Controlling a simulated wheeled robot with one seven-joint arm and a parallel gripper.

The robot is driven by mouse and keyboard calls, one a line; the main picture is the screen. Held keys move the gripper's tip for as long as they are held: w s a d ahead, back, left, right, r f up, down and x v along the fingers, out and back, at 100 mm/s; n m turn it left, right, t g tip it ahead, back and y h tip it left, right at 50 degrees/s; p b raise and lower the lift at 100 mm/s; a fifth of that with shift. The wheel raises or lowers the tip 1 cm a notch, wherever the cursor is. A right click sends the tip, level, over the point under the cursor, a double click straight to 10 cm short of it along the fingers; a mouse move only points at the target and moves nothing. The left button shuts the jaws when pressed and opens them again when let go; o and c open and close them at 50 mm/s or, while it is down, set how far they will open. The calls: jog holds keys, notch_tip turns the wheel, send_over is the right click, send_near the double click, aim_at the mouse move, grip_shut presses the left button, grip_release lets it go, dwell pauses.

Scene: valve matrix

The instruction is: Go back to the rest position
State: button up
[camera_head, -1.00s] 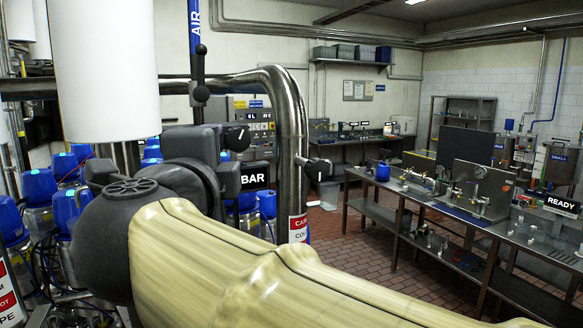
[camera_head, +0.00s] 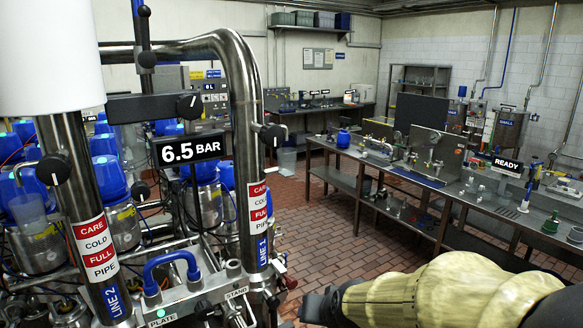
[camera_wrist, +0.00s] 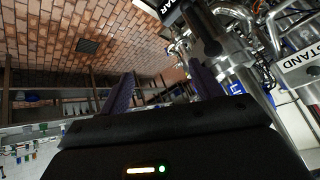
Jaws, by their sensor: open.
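My arm reaches in from the lower right of the head view, in a pale yellow cover. The dark end of it, my gripper (camera_head: 318,306), is low beside the pipe stand, over the brick floor. In the wrist view my gripper (camera_wrist: 162,82) shows two dark fingers spread apart with nothing between them. The valve matrix with its steel pipes (camera_head: 243,110) and blue-capped valves (camera_head: 108,178) stands at the left of the head view, apart from my gripper. The display (camera_head: 190,149) there reads 6.5 BAR.
A long steel bench (camera_head: 395,190) with fixtures and a READY sign (camera_head: 507,166) runs along the right. Red brick floor (camera_head: 312,232) lies open between the matrix and bench.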

jog(key=s+d+f+n+g+h, duration=0.1)
jog(key=s+d+f+g+h, duration=0.1)
jog(key=s+d+f+g, duration=0.3)
jog(key=s+d+f, duration=0.3)
jog(key=s+d, duration=0.1)
jog(key=s, duration=0.1)
jog(key=shift+s+f, duration=0.35)
dwell(2.2)
